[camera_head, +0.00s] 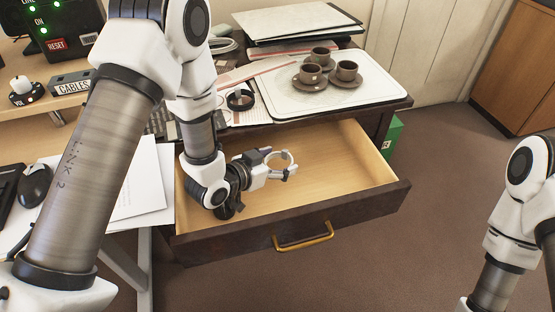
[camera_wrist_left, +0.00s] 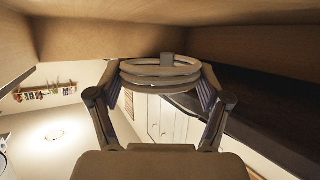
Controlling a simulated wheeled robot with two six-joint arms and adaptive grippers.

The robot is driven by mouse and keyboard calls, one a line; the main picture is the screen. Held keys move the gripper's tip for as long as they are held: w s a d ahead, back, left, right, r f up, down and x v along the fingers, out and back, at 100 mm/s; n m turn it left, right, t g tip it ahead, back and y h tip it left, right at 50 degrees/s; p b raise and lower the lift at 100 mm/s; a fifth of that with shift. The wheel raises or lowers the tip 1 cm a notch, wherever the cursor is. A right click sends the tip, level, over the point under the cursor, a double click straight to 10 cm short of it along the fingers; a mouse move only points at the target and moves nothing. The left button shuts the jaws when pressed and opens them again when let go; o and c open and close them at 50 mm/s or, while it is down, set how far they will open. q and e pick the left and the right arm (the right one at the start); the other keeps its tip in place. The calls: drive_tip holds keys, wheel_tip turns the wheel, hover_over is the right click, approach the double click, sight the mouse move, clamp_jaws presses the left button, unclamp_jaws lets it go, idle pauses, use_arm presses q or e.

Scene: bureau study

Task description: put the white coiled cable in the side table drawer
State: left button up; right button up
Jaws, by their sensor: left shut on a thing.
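The side table drawer (camera_head: 345,168) is pulled open, with a pale wood inside and a dark front with a brass handle (camera_head: 304,237). My left gripper (camera_head: 277,165) is inside the drawer space, shut on the white coiled cable (camera_head: 291,161). In the left wrist view the cable (camera_wrist_left: 160,77) is a ring of several loops between the two fingertips, with a small grey band on it. The drawer's wood lies close beyond it; I cannot tell whether the cable touches the floor. My right gripper is outside the views; only part of that arm shows.
The side table top above the drawer holds a white tray (camera_head: 284,104) with brown cups on saucers and a stack of folders (camera_head: 295,22). A desk with papers and a mouse (camera_head: 35,184) is at left. The drawer's right part is empty. A green box (camera_head: 392,138) stands behind.

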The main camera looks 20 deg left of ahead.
use_arm(q)
drive_tip(key=shift+f, duration=0.1)
drive_tip(key=o, duration=1.1)
drive_tip(key=shift+c, duration=0.2)
drive_tip(key=shift+s+a+r+p, duration=0.2)
drive_tip(key=shift+r+p, duration=0.1)
drive_tip(key=shift+r, duration=0.1)
drive_tip(key=shift+s+a+r+p, duration=0.1)
drive_tip(key=shift+s+r+p, duration=0.15)
drive_tip(key=shift+r, duration=0.15)
drive_tip(key=p+v, duration=0.1)
drive_tip(key=v, duration=0.5)
drive_tip(key=shift+s, duration=0.2)
drive_tip(key=shift+r, duration=0.1)
